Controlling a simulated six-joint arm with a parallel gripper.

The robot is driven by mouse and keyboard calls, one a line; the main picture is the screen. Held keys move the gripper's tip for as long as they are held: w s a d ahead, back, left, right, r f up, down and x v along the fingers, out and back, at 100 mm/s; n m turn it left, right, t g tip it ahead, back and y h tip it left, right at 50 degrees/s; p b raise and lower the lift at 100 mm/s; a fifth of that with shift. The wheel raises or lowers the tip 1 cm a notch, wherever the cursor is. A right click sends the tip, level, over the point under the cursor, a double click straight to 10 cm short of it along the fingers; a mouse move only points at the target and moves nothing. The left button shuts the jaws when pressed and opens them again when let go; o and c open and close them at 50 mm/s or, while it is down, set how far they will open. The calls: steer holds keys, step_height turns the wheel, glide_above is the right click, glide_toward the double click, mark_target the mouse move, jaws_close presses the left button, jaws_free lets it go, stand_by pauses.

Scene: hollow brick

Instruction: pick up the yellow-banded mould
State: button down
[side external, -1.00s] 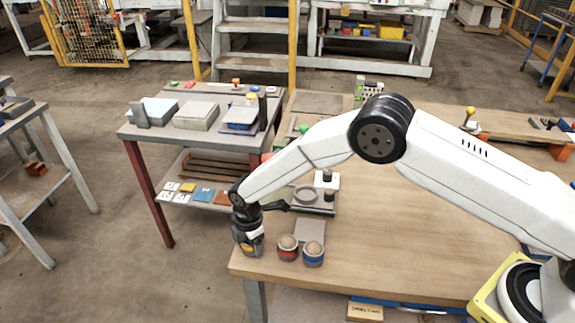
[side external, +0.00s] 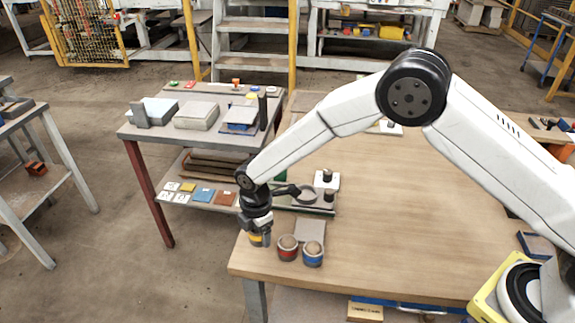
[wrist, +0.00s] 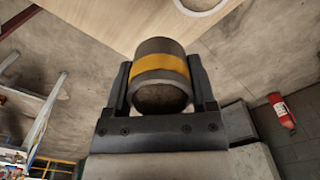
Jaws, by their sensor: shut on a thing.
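The yellow-banded mould (wrist: 161,70) is a dark grey cup with a yellow band, held between the two fingers of my gripper (wrist: 161,85) in the wrist view. In the side view my gripper (side external: 258,232) is shut on the mould (side external: 257,240) near the table's front left corner. The mould appears to be raised off the table, though the exact gap is hard to tell. The red-banded mould (side external: 288,248) and the blue-banded mould (side external: 313,254) stand on the table just to the right.
A grey square plate (side external: 310,230) lies behind the two standing moulds. A fixture with a ring (side external: 306,195) is farther back. The wooden table (side external: 410,210) is wide and clear to the right. A side bench with blocks (side external: 197,115) stands at left.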

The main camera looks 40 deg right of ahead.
steer(key=s+d+r, duration=0.4)
steer(key=s+r, duration=0.2)
steer(key=s, duration=0.4)
steer(key=shift+s+r, duration=0.15)
steer(key=shift+r, duration=0.15)
stand_by(0.5)
